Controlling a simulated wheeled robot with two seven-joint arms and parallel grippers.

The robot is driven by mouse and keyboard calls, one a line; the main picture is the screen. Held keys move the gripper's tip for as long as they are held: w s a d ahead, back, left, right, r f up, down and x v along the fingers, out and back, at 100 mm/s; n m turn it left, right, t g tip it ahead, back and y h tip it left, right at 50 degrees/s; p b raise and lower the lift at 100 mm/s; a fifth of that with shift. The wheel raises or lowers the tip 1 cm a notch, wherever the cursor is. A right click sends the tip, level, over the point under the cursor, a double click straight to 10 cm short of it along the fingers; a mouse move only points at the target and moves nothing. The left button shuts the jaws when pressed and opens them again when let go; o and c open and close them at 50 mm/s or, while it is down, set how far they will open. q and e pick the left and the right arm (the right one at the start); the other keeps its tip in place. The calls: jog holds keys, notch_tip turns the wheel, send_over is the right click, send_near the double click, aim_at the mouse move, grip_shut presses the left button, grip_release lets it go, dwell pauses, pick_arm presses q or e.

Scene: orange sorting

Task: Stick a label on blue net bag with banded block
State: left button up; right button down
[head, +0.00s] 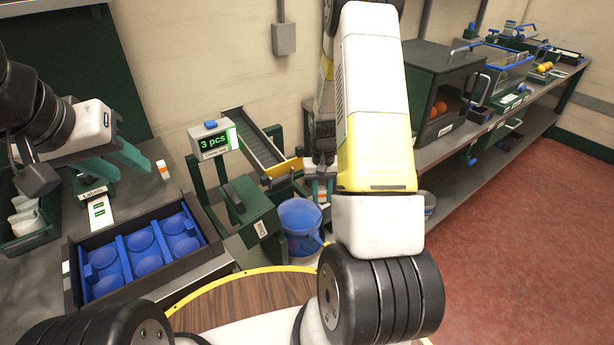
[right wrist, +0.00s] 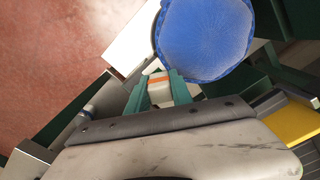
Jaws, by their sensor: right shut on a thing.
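The blue net bag (head: 301,222) hangs open below the chute, at the middle of the head view. In the right wrist view the blue net bag (right wrist: 205,38) fills the top. My right gripper (right wrist: 158,90) is shut on a white block with an orange band (right wrist: 157,80), close to the bag's rim; I cannot tell whether they touch. Another white block with an orange band (head: 163,170) stands on the left table. My left gripper (head: 140,172) is open and empty above the label holder (head: 93,190).
A blue tray with round hollows (head: 112,287) sits on the left table. A display reading "3 pcs" (head: 213,143) stands beside the sloping chute (head: 258,150). A dark green box (head: 246,215) stands left of the bag. A long bench with a cabinet (head: 436,75) runs along the right wall.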

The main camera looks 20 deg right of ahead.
jog(key=shift+r, duration=3.5)
